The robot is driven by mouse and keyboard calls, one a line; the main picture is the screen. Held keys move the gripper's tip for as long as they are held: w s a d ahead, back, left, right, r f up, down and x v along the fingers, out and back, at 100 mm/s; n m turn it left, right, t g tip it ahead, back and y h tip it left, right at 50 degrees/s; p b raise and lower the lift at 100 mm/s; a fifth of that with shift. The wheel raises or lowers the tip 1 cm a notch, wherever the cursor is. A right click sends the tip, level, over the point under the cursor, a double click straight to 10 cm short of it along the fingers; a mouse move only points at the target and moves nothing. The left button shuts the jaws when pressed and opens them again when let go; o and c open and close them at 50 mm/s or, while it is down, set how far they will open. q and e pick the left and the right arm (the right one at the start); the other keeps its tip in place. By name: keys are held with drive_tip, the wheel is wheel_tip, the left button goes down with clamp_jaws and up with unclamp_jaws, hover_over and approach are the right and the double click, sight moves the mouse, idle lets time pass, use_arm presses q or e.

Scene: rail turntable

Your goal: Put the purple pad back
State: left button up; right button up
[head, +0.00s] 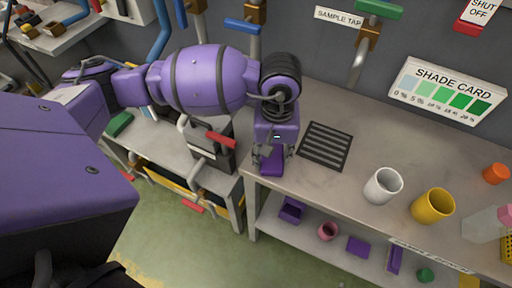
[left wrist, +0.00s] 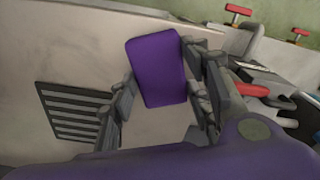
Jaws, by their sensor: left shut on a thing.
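The purple pad (left wrist: 157,67) is a flat rounded rectangle held between the fingers of my left gripper (left wrist: 163,95) in the left wrist view. In the head view the pad (head: 272,160) shows under the left gripper (head: 272,152), over the left end of the grey table. Whether the pad touches the table top, I cannot tell. My left gripper is shut on the pad. A lower shelf holds a purple open box (head: 291,210) and a flat purple piece (head: 358,246). My right gripper is not in view.
A dark slotted grate (head: 326,146) lies right of the left gripper. A white cup (head: 382,186), a yellow cup (head: 432,205) and an orange cap (head: 496,173) stand further right. Bare table top lies between the grate and cups.

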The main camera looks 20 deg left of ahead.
sight(273, 156)
use_arm(q)
drive_tip(key=o, duration=1.1)
drive_tip(key=shift+r, duration=0.15)
wheel_tip(273, 156, up, 12)
